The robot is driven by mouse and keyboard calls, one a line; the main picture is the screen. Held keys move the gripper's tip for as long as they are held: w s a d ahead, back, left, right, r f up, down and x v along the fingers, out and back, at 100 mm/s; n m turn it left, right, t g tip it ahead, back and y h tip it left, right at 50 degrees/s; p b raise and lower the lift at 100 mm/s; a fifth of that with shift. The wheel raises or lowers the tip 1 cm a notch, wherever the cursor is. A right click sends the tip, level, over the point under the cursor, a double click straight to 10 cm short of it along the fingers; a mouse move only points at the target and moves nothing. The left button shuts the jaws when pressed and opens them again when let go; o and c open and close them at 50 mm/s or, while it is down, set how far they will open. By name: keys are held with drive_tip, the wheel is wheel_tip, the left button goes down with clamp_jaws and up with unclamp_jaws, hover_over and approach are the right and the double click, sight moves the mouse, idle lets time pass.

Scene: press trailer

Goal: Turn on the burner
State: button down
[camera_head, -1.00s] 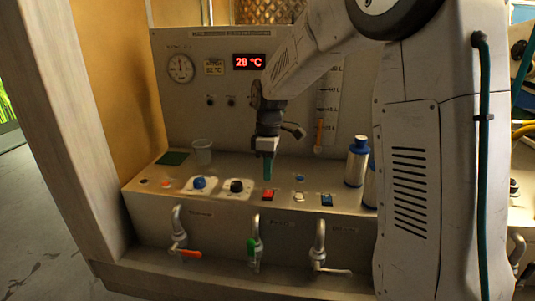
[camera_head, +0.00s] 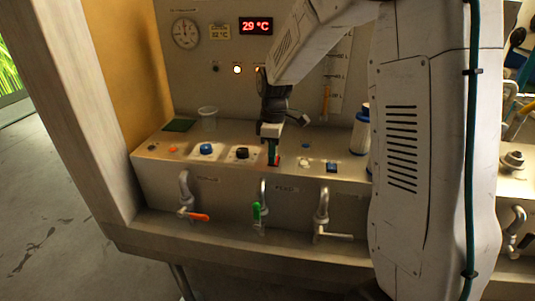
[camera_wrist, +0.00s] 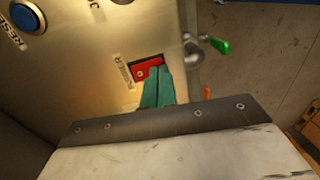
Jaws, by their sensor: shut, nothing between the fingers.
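A red switch (camera_head: 278,161) sits on the sloping console top, right of a black knob. It also shows in the wrist view (camera_wrist: 146,66), partly covered by the teal fingertips. My gripper (camera_head: 272,160) is shut and empty, pointing down with its tips at the switch. The tips (camera_wrist: 158,78) overlap the switch's lower right part and appear to touch it; how far the switch is pressed is hidden. On the back panel, a red display (camera_head: 256,26) reads 29 °C.
The console (camera_head: 225,180) also carries a blue knob (camera_head: 206,149), a black knob (camera_head: 242,153), a blue switch (camera_head: 331,167) and a clear cup (camera_head: 208,117). An orange-handled tap (camera_head: 197,216) and a green-handled tap (camera_head: 257,211) stand below. A bottle (camera_head: 361,132) is at the right.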

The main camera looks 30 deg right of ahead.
drive_tip(key=shift+d, duration=0.2)
drive_tip(key=shift+w+d+r, duration=0.2)
drive_tip(key=shift+w+d, duration=0.25)
drive_tip(key=shift+w, duration=0.2)
wheel_tip(320, 180, up, 14)
drive_tip(key=s+a, duration=0.1)
drive_tip(key=shift+s, duration=0.15)
idle(0.7)
